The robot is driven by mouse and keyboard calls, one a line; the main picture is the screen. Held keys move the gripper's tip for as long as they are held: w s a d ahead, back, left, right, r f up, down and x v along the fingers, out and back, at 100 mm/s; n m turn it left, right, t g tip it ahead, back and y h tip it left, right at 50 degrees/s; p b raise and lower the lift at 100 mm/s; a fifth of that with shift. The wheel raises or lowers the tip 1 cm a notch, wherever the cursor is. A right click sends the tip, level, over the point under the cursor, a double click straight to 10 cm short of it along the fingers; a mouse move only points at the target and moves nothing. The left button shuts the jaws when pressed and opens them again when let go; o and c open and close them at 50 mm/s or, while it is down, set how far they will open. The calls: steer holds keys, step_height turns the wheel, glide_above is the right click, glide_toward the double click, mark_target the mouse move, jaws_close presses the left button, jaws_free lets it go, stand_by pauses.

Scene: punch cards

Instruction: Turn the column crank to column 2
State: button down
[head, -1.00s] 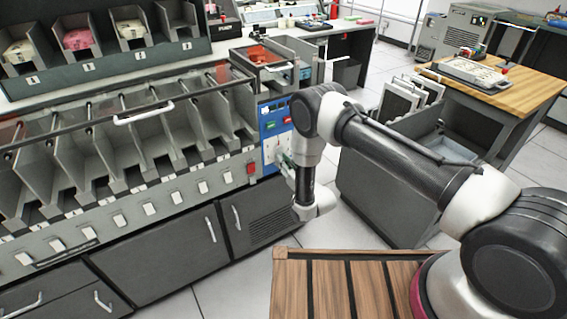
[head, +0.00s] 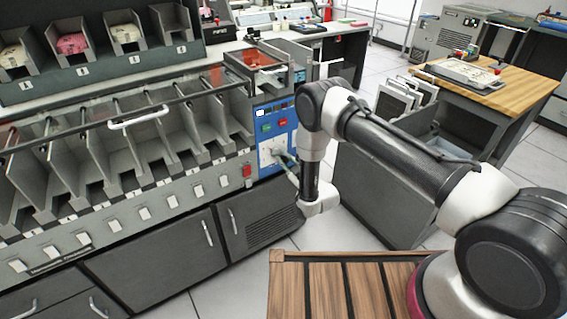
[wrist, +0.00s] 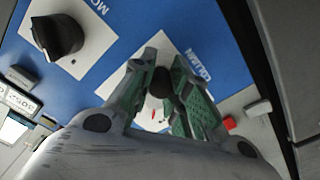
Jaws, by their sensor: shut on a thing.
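The blue control panel (head: 262,138) is on the right end of the long sorting machine, and my arm reaches toward it from the right. In the wrist view, a white plate labelled COLUMN (wrist: 159,42) sits on the blue panel. My gripper (wrist: 163,66) has its green-padded fingers closed around the dark column crank handle (wrist: 159,83) in front of that plate. The fingers hide most of the crank, so its column setting cannot be read. A black selector knob (wrist: 58,36) on another white plate labelled "MO…" is to the left, apart from the fingers.
Green and red buttons (head: 267,127) are above the crank plate. A red button (head: 247,171) is at the machine's corner. Grey card bins (head: 120,150) extend to the left. A wooden-topped cart (head: 505,85) with a tray stands at the right.

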steer(key=shift+w+d+r+n, duration=0.15)
steer(key=shift+r+n, duration=0.1)
steer(key=shift+n, duration=0.55)
steer(key=shift+w+d+r+n, duration=0.15)
steer(key=shift+r+n, duration=0.1)
steer(key=shift+n, duration=0.55)
steer(key=shift+s, duration=0.1)
steer(key=c, duration=1.3)
jaws_free()
steer(key=v, duration=1.2)
